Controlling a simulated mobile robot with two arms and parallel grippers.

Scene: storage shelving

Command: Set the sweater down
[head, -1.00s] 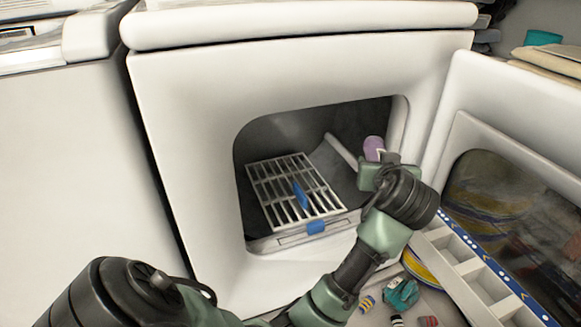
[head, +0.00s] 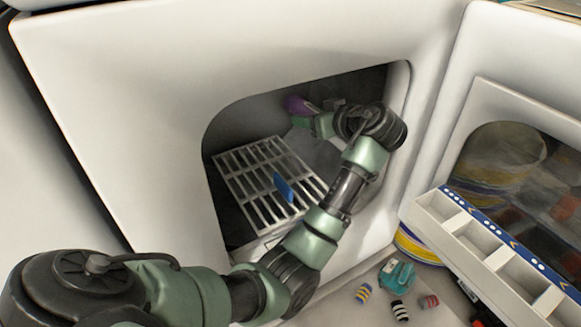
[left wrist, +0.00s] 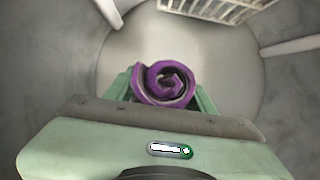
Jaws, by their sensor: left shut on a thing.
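The sweater is a rolled purple bundle (left wrist: 165,84), seen end-on with its spiral in the left wrist view. In the head view a bit of the purple sweater (head: 297,105) shows inside the opening of the white machine (head: 120,130). My left gripper (head: 305,122) reaches in through the opening and is shut on the sweater. In the left wrist view the green fingers (left wrist: 163,92) stand on both sides of the roll. The sweater is held in the air inside the drum. My right gripper is not in view.
A grey wire rack (head: 262,180) with a blue clip (head: 284,188) lies in the opening, left of my forearm. A second white machine (head: 440,130) stands at right. A white divided tray (head: 490,250) and small rolled items (head: 363,293) lie at lower right.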

